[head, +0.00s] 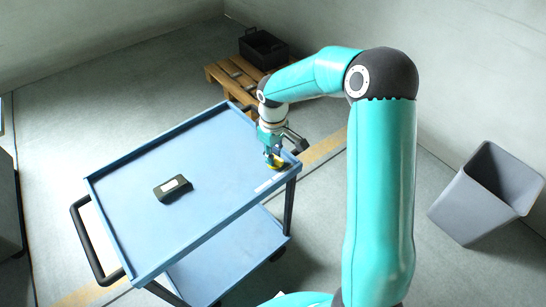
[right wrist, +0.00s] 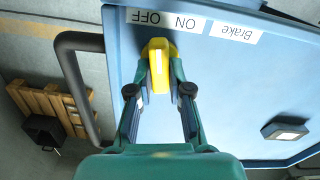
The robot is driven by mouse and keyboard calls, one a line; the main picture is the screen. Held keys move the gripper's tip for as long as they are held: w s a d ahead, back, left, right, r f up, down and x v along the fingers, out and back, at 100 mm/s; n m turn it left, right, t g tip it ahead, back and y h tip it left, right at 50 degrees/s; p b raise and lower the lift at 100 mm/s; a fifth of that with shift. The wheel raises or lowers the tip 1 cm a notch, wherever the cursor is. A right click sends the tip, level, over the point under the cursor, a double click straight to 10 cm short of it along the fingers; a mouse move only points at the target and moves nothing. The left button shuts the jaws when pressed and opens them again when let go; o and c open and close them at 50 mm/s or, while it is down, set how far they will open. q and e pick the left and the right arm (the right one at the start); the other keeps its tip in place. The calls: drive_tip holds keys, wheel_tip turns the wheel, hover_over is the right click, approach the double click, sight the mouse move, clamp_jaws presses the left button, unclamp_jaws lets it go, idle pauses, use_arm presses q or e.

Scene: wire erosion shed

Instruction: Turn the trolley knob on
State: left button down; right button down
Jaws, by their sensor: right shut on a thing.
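The yellow knob (head: 277,165) is on the blue trolley's (head: 150,230) top, near its right corner in the head view. In the right wrist view the knob (right wrist: 158,62) has a raised yellow ridge, which points up the picture, nearer the OFF label (right wrist: 147,17) than the ON label (right wrist: 186,24). My right gripper (head: 272,153) is shut on the knob from above, with one finger on each side in the right wrist view (right wrist: 160,88). The fingers partly hide the knob's sides. My left gripper is not in view.
A Brake label (right wrist: 238,33) sits beside ON. A dark box (head: 173,188) with a pale top lies on the trolley, clear of the gripper. A black handle (head: 88,245) is at the trolley's left end. A pallet (head: 228,80) with a black crate (head: 263,48) and a grey bin (head: 470,205) stand on the floor.

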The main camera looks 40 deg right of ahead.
drive_tip(key=m+b, duration=0.2)
drive_tip(key=m, duration=0.3)
drive_tip(key=shift+d+m, duration=0.1)
drive_tip(key=shift+m, duration=0.2)
drive_tip(key=m+b, duration=0.1)
drive_tip(key=m, duration=0.4)
drive_tip(key=shift+d+m, duration=0.1)
drive_tip(key=shift+m, duration=0.2)
drive_tip(key=c, duration=1.1)
unclamp_jaws()
drive_tip(key=shift+r, duration=0.1)
wheel_tip(320, 180, up, 12)
drive_tip(key=shift+f, duration=0.1)
